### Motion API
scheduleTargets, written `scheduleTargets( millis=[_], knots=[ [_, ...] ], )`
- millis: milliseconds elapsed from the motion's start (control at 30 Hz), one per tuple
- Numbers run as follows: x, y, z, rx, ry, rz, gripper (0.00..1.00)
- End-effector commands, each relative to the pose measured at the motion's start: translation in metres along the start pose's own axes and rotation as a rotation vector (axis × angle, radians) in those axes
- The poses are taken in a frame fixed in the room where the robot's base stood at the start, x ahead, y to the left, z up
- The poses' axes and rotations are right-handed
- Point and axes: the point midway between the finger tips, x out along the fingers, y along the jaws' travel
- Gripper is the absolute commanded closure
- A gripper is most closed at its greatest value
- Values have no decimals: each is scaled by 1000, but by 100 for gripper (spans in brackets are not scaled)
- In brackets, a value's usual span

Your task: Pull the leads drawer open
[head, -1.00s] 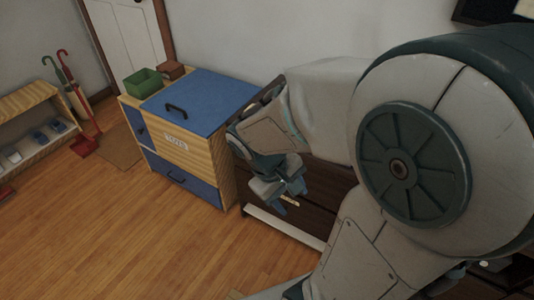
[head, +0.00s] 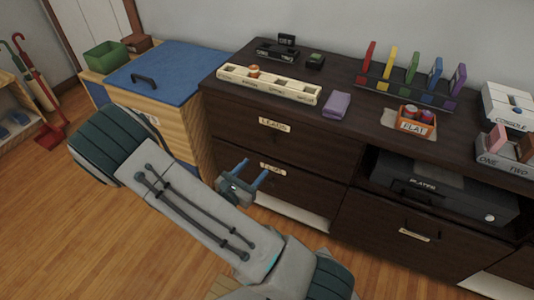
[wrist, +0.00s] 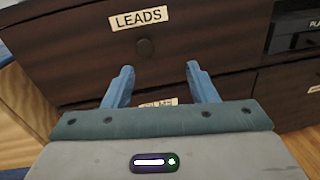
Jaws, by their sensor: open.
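The leads drawer (head: 240,119) is the upper dark-brown drawer at the left of the cabinet, and its front looks flush and shut. Its LEADS label (head: 274,125) shows in the head view and again in the wrist view (wrist: 137,18). I see no contact with the knob.
A second drawer with a partly covered label (head: 274,168) lies below. A blue-topped chest (head: 172,72) stands close at left. Open floor lies in front.

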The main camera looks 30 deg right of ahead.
Motion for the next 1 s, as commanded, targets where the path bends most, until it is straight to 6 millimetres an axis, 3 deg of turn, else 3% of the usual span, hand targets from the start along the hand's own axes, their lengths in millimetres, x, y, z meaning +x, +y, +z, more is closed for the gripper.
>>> scheduleTargets(
  millis=[100, 333, 800, 1000],
  knots=[
    [-3, 9, -20, -53, -16, 78, 48],
    [9, 15, -25, -72, -22, 111, 48],
    [102, 25, -24, -71, -22, 108, 48],
    [126, 28, -23, -71, -21, 109, 48]
  ],
)
